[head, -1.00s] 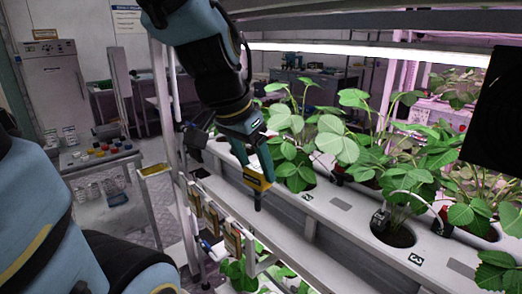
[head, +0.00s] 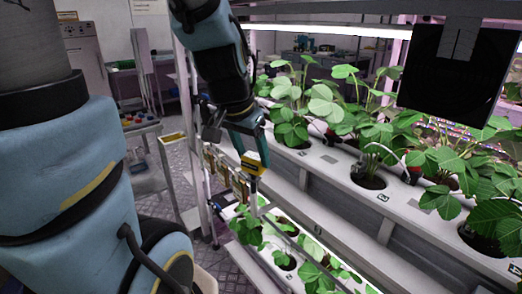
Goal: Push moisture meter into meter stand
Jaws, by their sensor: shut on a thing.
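My gripper (head: 247,147) is shut on the moisture meter (head: 253,164), a small yellow and black body. The meter hangs below the fingers with a thin part pointing down. It is in front of the upper white plant trough, seen against its left end. I cannot pick out the meter stand for certain. Several small tan holders (head: 213,164) on a rail are just left of the meter. The meter looks apart from them, though depth is hard to judge.
The upper trough (head: 330,178) holds strawberry plants and black fittings. A lit lower trough (head: 325,252) with plants lies below. A dark panel (head: 455,75) is at upper right. Tiled floor shows at left.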

